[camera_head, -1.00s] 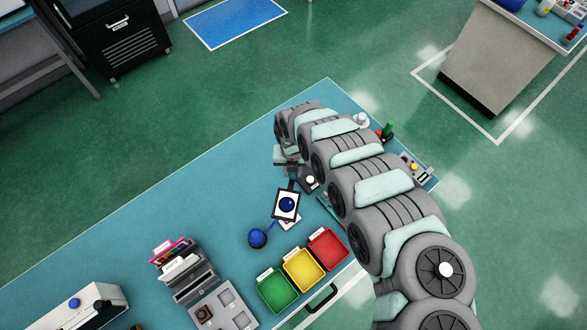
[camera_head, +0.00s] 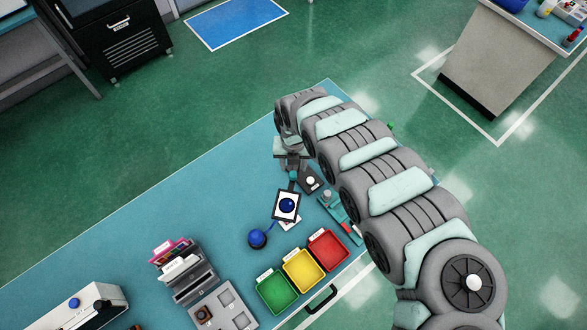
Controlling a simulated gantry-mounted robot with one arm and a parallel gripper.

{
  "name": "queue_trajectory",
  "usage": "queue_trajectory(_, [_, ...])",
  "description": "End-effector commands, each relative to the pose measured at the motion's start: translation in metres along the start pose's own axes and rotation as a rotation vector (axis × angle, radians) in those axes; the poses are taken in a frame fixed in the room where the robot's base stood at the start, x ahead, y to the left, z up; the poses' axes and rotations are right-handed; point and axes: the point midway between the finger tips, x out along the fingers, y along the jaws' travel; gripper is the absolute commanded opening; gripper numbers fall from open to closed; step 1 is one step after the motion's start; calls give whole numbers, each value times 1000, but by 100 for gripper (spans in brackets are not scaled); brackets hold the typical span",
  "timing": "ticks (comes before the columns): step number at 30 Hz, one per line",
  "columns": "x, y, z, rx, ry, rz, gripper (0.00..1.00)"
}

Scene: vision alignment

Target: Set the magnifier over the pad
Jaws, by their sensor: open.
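The magnifier (camera_head: 286,205) is a dark-framed white square with a blue round middle. A thin blue arm joins it to a round blue base (camera_head: 257,238). A white patch (camera_head: 291,223) shows partly under the magnifier's lower edge; it may be the pad, mostly hidden. My gripper (camera_head: 292,172) is open, at the end of my arm, just above the magnifier in the picture. I cannot tell whether it touches the magnifier's upper end.
Green (camera_head: 276,291), yellow (camera_head: 303,270) and red (camera_head: 327,249) bins stand along the near edge. A dark block with a white knob (camera_head: 311,181) and a teal fixture (camera_head: 340,212) sit right of the magnifier. A grey organizer (camera_head: 190,275) stands left. The table's upper left is clear.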

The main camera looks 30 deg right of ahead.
Motion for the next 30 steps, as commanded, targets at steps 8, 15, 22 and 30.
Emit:
queue_trajectory(8, [-50,-1,-1,-1,3,-4,47])
queue_trajectory(15, [-59,0,0,0,1,-1,47])
queue_trajectory(22, [-58,0,-1,0,2,0,47])
queue_trajectory(30, [-58,0,-1,0,2,0,47])
